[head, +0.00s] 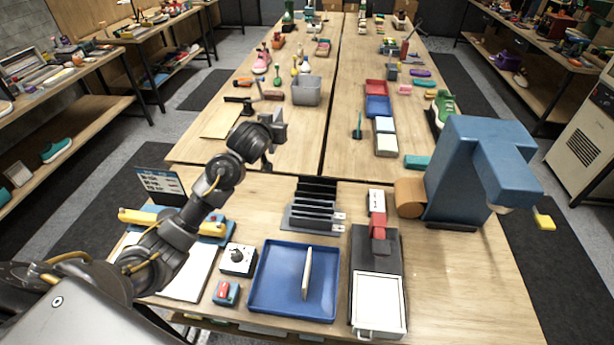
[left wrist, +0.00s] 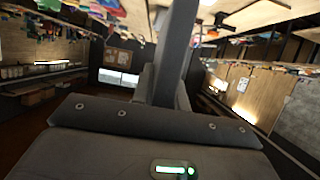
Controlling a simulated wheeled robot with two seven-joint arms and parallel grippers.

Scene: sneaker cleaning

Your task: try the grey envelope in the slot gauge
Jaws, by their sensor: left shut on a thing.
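My left gripper (head: 272,138) is raised above the table beyond the slot gauge and is shut on a thin grey piece, which I take for the grey envelope; its outline is hard to tell from the fingers. In the left wrist view a dark grey upright slab stands up from the gripper body, and I cannot tell whether it is a finger or the envelope. The slot gauge (head: 313,203), a black rack with several upright plates and small pale labels, stands on the near table, empty as far as I see. My right gripper is not in view.
A blue tray (head: 262,303) holds a thin pale upright piece (head: 307,272). Beside it stand a device with a white plate (head: 379,301), a white knob box (head: 237,260) and a red-button box (head: 226,292). A large blue machine (head: 463,170) stands at right.

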